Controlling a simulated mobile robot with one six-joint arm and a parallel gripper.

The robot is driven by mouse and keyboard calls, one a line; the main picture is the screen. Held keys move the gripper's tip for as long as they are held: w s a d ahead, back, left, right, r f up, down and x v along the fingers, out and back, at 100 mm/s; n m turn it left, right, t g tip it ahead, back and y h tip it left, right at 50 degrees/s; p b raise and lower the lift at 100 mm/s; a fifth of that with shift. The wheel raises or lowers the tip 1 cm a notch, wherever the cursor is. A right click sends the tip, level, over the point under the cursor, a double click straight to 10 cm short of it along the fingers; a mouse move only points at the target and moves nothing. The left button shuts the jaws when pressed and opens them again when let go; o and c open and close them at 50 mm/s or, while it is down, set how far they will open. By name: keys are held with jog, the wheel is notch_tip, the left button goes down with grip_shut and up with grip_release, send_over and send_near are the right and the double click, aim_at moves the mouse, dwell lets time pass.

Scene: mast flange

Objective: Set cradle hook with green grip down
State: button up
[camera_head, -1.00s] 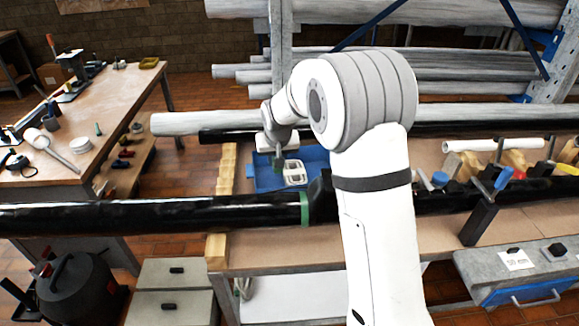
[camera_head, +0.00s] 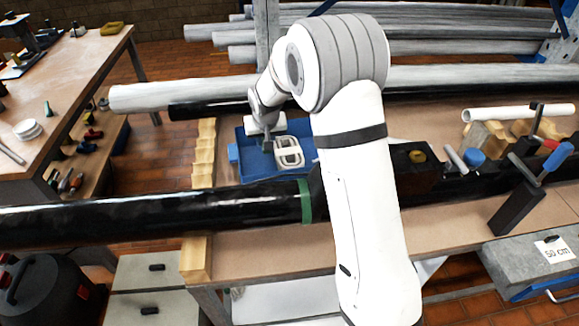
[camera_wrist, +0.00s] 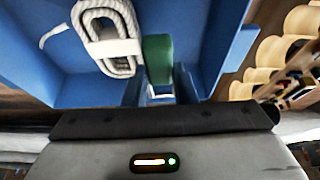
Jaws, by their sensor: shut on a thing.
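The cradle hook's green grip (camera_wrist: 158,58) shows between the fingers of my gripper (camera_wrist: 160,88) in the wrist view. The gripper is shut on it. The rest of the hook is hidden or too small to make out. In the head view my gripper (camera_head: 267,144) is over the left part of a blue tray (camera_head: 240,168) on the bench. I cannot tell whether the hook touches the tray floor. A coiled pale sling (camera_head: 289,151) lies in the tray, to the right of the gripper; in the wrist view the sling (camera_wrist: 88,18) is left of the green grip.
A long black pipe (camera_head: 150,211) with a green band runs across in front of the tray. A row of wooden blocks (camera_head: 204,150) stands left of the tray. Grey and black pipes lie behind it. Clamps (camera_head: 545,165) stand at the right.

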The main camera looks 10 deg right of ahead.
aim_at(268, 153)
notch_tip(268, 153, down, 11)
jog(key=shift+r+p, duration=0.1)
jog(key=shift+p, duration=0.5)
jog(key=shift+f, duration=0.25)
jog(key=o, duration=0.7)
jog(key=shift+r, duration=0.1)
jog(key=shift+r, duration=0.2)
jog(key=b+v, duration=0.1)
jog(key=v, duration=1)
jog(key=shift+s+r, duration=0.25)
jog(key=shift+r, duration=0.1)
